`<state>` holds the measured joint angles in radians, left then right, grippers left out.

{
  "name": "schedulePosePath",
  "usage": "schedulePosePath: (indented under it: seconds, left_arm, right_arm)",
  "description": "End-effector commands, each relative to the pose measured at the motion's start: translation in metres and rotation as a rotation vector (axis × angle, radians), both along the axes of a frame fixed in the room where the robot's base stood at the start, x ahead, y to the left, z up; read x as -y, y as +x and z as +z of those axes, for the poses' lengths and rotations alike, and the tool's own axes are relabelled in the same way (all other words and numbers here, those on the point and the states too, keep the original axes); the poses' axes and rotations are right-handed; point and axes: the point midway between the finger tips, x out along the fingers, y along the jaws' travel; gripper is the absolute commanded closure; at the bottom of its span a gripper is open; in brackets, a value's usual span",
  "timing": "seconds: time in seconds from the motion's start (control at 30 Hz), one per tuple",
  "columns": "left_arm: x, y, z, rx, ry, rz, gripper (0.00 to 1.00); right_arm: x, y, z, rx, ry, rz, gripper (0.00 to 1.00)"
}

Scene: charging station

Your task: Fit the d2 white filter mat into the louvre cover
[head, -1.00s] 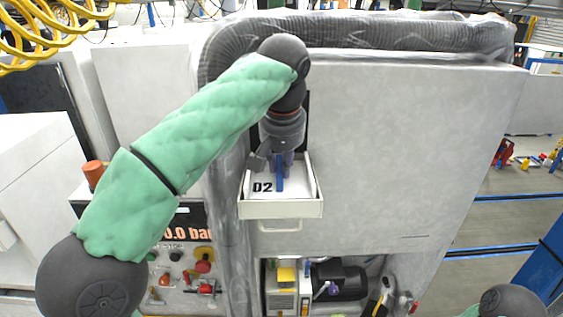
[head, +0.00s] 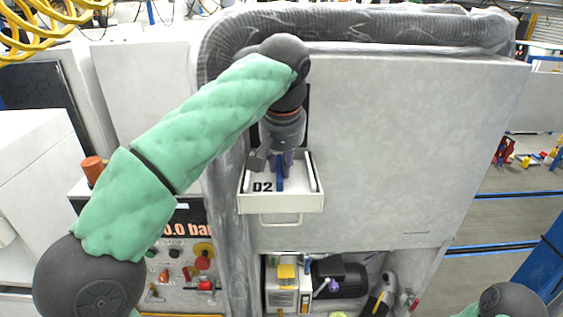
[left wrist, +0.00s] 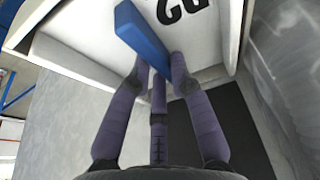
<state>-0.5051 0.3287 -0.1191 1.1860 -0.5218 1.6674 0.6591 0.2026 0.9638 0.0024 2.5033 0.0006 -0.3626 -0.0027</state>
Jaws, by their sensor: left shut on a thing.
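The white filter mat marked D2 (head: 262,187) lies within the walls of the white louvre cover (head: 281,204), a shallow open box on the front of the grey cabinet. A blue grip bar (head: 280,184) stands up from the mat. My left gripper (head: 281,168) reaches down from above and is shut on this bar. The left wrist view shows the fingers (left wrist: 160,75) on the blue bar (left wrist: 140,38), with the mat's lettering (left wrist: 183,12) behind and the cover's wall (left wrist: 75,55) nearby. Whether the mat sits fully flat is hard to tell. My right gripper is out of view.
A handle (head: 281,221) sits just below the cover. A thick grey hose (head: 225,110) runs along the cabinet's left and top. An open bay with a black motor (head: 338,281) lies below. A panel with a red button (head: 203,262) is at lower left. The cabinet face to the right is clear.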

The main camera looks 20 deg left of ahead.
Motion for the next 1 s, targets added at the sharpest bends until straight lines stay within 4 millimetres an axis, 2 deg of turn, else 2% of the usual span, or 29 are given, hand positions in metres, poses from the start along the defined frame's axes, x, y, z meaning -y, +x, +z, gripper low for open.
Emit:
schedulePosePath:
  seconds: [0.03, 0.1, 0.13, 0.43, 0.57, 1.0]
  left_arm:
    - [0.000, 0.000, 0.000, 0.000, 0.000, 0.000, 0.76]
    - [0.000, 0.000, 0.000, 0.000, 0.000, 0.000, 0.56]
    - [0.000, 0.000, 0.000, 0.000, 0.000, 0.000, 0.51]
    - [0.000, 0.000, 0.000, 0.000, 0.000, 0.000, 0.51]
    - [0.001, -0.001, 0.006, 0.001, -0.001, 0.000, 0.51]
    - [0.006, -0.017, 0.059, 0.001, 0.000, -0.001, 0.51]
  right_arm:
    - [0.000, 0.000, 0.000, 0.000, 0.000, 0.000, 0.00]
    - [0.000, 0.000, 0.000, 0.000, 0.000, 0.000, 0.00]
    - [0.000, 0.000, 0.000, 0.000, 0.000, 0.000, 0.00]
    - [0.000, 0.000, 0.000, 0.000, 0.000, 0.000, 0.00]
    - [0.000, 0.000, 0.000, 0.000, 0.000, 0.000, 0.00]
    - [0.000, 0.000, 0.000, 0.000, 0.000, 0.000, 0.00]
